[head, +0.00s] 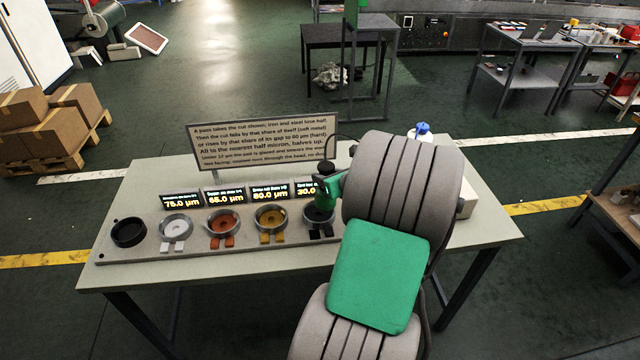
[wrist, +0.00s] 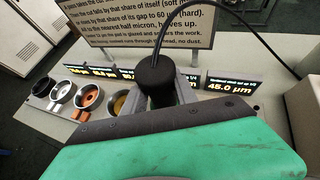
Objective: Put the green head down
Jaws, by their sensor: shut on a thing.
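My gripper (head: 337,184) is shut on the green head (head: 324,193), a short upright piece with a black top and a thin cable. In the wrist view the black top of the head (wrist: 157,76) is between my gripper's grey fingers (wrist: 160,98); its lower part is hidden. In the head view it is over or at the rightmost dish (head: 318,216), which has black pads in front. I cannot tell whether it touches. To the left, a long plate (head: 200,247) bears an empty black cup (head: 128,232) and dishes with white (head: 176,228), orange (head: 222,223) and yellow pads (head: 270,218).
Small number displays (head: 181,199) stand behind the dishes, and a text board (head: 262,140) behind them. One display (wrist: 229,84) reads 45.0 µm in the wrist view. A blue-topped white bottle (head: 422,131) stands behind my arm. The table's front left (head: 150,272) is clear.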

